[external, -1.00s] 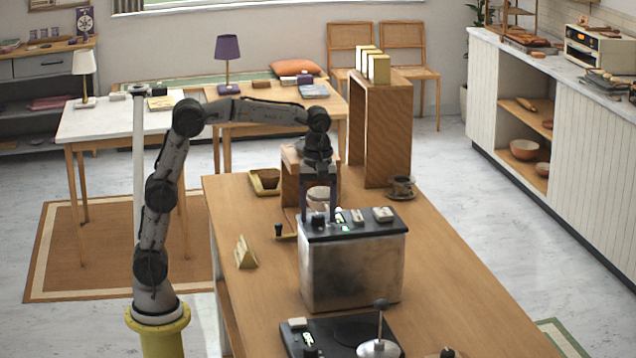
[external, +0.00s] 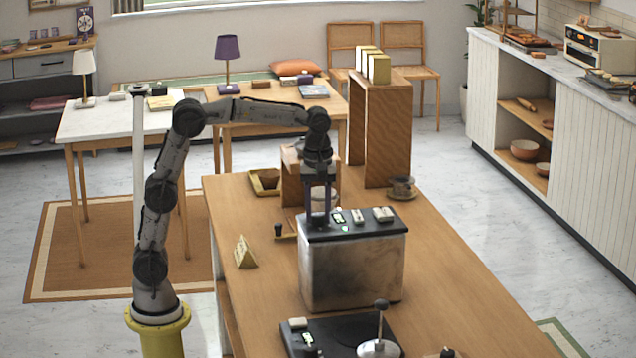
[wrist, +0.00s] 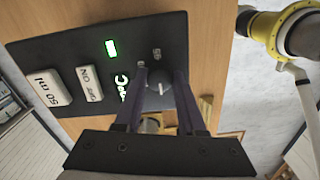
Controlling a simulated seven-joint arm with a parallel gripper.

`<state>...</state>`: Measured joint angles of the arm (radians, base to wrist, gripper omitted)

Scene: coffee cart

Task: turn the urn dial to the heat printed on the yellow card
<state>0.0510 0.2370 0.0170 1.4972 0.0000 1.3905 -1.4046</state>
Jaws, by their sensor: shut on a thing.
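The urn (external: 352,272) is a grey metal box with a black top panel on the wooden counter. Its dial (wrist: 158,88) is a dark round knob with a white mark; small print, possibly 95, sits by it. My gripper (wrist: 160,76) points down at the left end of the panel, its two fingers shut on the dial from both sides. The fingers also show in the external view (external: 319,218). The yellow card (external: 244,252) stands folded on the counter left of the urn; its print is too small to read.
Beside the dial are a green-lit display (wrist: 122,86), a green light (wrist: 111,48), an on/off switch (wrist: 89,82) and a 50 ml button (wrist: 48,87). A black scale-like device (external: 325,338) stands in front of the urn. A dark cup (external: 401,187) stands behind it.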

